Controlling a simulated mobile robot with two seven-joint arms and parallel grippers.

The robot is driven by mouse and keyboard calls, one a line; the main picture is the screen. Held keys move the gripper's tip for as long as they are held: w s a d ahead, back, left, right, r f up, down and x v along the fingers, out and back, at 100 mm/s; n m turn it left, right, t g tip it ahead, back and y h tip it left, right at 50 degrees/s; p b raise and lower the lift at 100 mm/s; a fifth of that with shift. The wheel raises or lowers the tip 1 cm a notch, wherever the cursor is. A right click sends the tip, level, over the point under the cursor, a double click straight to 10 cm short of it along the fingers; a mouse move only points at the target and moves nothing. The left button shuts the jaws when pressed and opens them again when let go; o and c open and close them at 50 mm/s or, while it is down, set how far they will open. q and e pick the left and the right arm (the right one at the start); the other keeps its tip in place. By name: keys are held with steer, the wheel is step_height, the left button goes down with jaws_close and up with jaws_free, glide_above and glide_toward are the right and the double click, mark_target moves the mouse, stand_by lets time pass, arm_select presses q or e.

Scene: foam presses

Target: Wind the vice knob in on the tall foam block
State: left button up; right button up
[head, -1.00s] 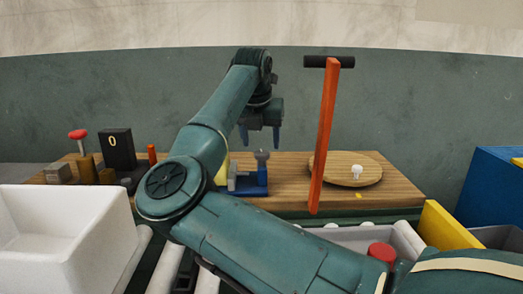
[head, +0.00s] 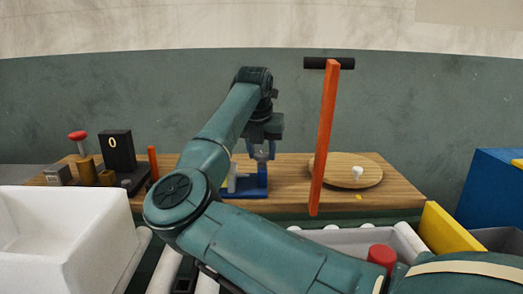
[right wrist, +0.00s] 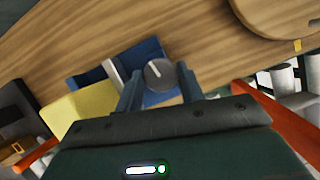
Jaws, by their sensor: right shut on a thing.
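The blue vice (head: 247,191) stands on the wooden board, partly behind my right arm. Its round grey knob (right wrist: 158,72) has a pale line on its face. My right gripper (head: 261,153) has come down from above and is shut on the knob, one finger on each side in the right wrist view (right wrist: 158,82). A yellow block (right wrist: 75,112), apparently the foam block, lies left of the vice's grey jaw plate (right wrist: 115,75); I cannot tell whether they touch. In the head view my arm hides most of it. My left gripper is not in view.
An orange post with a black crossbar (head: 328,120) stands right of the arm. A round wooden disc (head: 368,172) lies on the board's right. A black box (head: 118,151) and a red-topped post (head: 78,140) stand left. A white bin (head: 65,240) is front left.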

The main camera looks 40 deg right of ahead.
steer(key=shift+c, duration=1.3)
steer(key=shift+r, duration=0.1)
